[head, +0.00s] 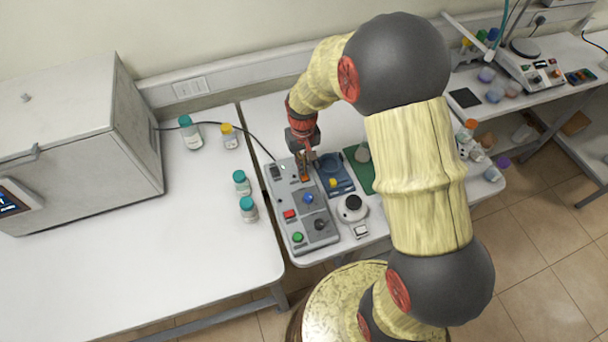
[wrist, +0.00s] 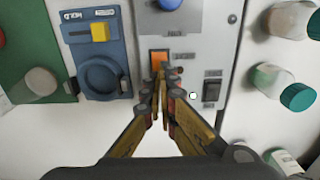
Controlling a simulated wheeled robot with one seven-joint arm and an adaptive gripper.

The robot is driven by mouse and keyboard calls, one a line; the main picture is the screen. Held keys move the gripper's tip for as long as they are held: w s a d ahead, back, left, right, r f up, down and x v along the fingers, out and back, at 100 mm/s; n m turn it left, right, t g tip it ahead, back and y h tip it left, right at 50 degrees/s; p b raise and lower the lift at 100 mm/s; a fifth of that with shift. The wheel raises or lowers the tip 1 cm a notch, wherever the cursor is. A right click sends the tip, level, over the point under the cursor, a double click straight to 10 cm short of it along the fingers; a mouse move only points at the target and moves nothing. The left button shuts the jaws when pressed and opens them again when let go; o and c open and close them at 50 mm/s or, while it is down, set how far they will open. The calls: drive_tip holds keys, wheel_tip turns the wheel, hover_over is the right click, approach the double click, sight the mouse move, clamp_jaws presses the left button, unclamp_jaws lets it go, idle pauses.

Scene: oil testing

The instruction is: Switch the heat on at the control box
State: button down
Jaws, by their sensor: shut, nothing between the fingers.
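The grey control box (head: 319,226) lies on the white bench, with a red, a green and a blue button, a black knob and an orange rocker switch (head: 305,178). In the wrist view the orange switch (wrist: 159,56) is on the box's panel (wrist: 205,55), with a small label beside it too blurred to read surely. My gripper (head: 304,174) is shut and empty, pointing down at the box. In the wrist view its fingertips (wrist: 160,76) are at the orange switch's near edge and cover part of it; I cannot tell whether they touch. A black switch (wrist: 212,90) is to their right.
A blue holder (wrist: 98,50) with a yellow part and round recess is close beside the box. A green mat (head: 357,172) and a round white device (head: 352,208) are beyond. Several capped jars (head: 248,208) stand left of the box. A large grey oven (head: 85,130) is further left.

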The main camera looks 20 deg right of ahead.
drive_tip(key=shift+f+b, duration=0.55)
drive_tip(key=shift+f, duration=0.45)
idle(0.5)
drive_tip(key=shift+r, duration=0.15)
drive_tip(key=shift+r+p, duration=2.4)
drive_tip(key=shift+r, duration=1)
drive_tip(key=g, duration=0.1)
hover_over(307, 184)
drive_tip(key=shift+s+f, duration=0.1)
drive_tip(key=shift+f, duration=0.15)
drive_tip(key=s+r+t+b, duration=0.6)
drive_tip(key=s+r+b, duration=0.6)
drive_tip(key=s+r, duration=0.4)
drive_tip(key=shift+s+r+t, duration=0.3)
drive_tip(key=shift+s+r, duration=0.05)
drive_tip(key=shift+s, duration=0.65)
